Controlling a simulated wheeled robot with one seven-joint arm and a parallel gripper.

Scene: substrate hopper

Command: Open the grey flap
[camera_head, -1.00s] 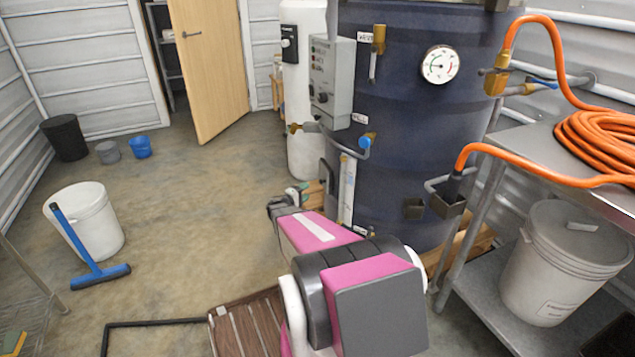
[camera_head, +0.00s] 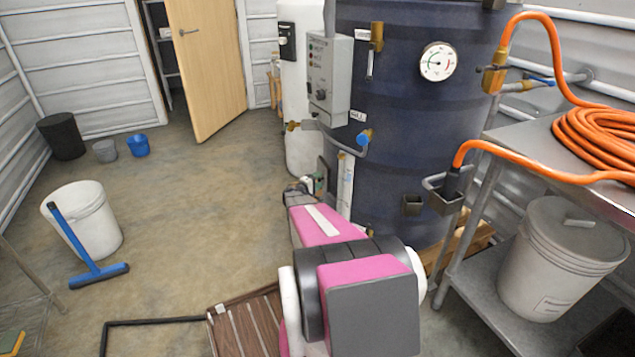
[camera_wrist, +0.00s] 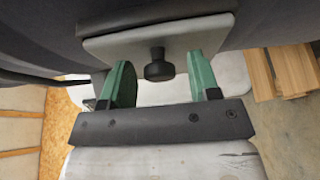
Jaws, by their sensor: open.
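The grey flap (camera_wrist: 110,44) is a flat plate low on the dark blue tank, with a short black knob (camera_wrist: 159,68) standing out from it. In the head view only a narrow part of the flap (camera_head: 321,174) shows behind my arm. My gripper (camera_wrist: 163,78) is open, its two green fingers on either side of the knob, with a gap on both sides. The fingertips reach close to the plate; whether they touch it I cannot tell. The flap looks shut. In the head view my gripper (camera_head: 306,186) is at the tank's left side, partly hidden by my wrist.
The dark blue tank (camera_head: 415,120) carries a grey control box (camera_head: 330,78) and a pipe with a blue tap. A steel table (camera_head: 540,150) with a coiled orange hose (camera_head: 600,140) stands right. A white bucket (camera_head: 85,222) with a blue squeegee stands left. The middle floor is clear.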

